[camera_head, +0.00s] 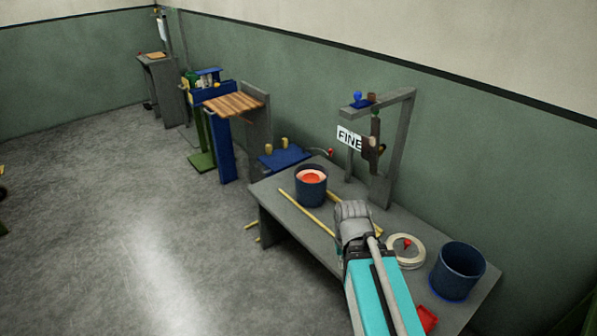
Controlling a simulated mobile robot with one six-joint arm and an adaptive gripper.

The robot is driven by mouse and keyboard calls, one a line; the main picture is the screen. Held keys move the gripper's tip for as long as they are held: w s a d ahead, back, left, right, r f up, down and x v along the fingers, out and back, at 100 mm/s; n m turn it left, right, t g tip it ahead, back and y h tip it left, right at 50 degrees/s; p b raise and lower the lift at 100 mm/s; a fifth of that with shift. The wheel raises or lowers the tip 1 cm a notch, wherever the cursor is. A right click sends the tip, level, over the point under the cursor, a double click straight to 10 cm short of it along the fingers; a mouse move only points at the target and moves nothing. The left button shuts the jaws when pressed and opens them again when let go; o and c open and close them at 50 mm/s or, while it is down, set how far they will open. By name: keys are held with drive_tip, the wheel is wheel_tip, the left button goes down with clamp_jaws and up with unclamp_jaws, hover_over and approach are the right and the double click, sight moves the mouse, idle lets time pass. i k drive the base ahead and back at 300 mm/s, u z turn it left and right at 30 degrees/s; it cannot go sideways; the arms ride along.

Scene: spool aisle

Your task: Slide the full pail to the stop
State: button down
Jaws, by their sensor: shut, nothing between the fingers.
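A dark blue pail (311,189) with red contents stands upright on the grey table, toward its far end. Yellow strips (307,212) lie on the tabletop to either side of the pail. My gripper (352,209) is shut and empty. It is over the table, to the right of and nearer than the red-filled pail, apart from it in the picture. A second dark blue pail (457,273) stands at the near right and looks empty inside. I cannot make out a stop clearly. My gripper and arm hide part of the right strip and the tabletop.
The grey table (281,221) runs along the green wall. A pale ring (405,252) and a red item (427,318) lie right of my arm. Open floor (120,240) is at left.

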sight(311, 179)
drive_tip(key=k, duration=1.35)
drive_tip(key=u, duration=0.45)
drive_tip(key=i, duration=1.15)
drive_tip(key=u, duration=1)
drive_tip(key=i, duration=2.35)
drive_tip(key=z, duration=0.05)
